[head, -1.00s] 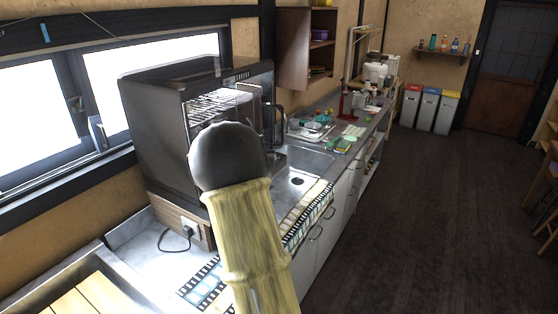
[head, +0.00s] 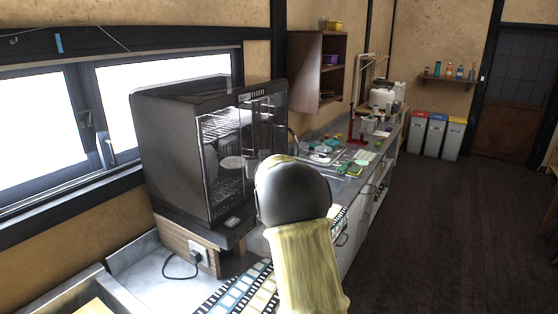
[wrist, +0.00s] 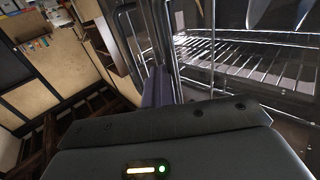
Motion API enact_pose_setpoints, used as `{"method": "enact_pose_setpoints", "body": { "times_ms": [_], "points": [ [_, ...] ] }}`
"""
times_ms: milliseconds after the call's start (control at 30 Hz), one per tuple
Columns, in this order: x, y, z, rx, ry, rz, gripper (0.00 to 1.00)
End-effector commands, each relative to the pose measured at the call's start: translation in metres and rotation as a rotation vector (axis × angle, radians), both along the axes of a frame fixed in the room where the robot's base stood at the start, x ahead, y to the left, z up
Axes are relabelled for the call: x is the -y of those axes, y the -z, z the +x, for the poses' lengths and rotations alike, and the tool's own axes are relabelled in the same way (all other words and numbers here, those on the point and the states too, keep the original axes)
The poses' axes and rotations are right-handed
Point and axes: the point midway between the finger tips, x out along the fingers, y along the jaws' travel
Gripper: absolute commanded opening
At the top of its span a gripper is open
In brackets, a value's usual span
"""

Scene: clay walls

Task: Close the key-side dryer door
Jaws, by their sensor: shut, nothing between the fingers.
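The dish dryer (head: 170,150) is a black cabinet on the counter by the window, with wire racks and dishes visible inside. A dark-framed clear door (head: 272,115) is at the right of its front; how far it stands open is hard to tell. In the wrist view, a dark door frame (wrist: 127,45) stands left of the wire rack (wrist: 245,58), at an angle to it. My gripper (wrist: 157,88) is shut and empty, beside that frame; contact is unclear. My arm hides the gripper in the head view. I cannot make out a key.
The dryer stands on a wooden base (head: 188,245) with a plugged-in cord (head: 180,275). A wall shelf (head: 318,70) hangs beyond it. Dishes and a red stand (head: 352,132) crowd the counter further back. The dark floor (head: 440,230) at right is clear.

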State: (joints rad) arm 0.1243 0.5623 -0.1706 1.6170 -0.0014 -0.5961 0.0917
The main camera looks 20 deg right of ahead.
Motion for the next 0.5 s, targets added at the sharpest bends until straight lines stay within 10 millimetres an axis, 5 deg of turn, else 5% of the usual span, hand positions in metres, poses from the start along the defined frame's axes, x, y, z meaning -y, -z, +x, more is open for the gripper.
{"method": "enact_pose_setpoints", "body": {
  "times_ms": [133, 500],
  "points": [
    [-0.0141, 0.0035, 0.0065, -0.007, -0.019, 0.002, 0.00],
    [-0.0128, 0.0021, 0.0067, -0.005, -0.016, 0.001, 0.00]
  ]
}}
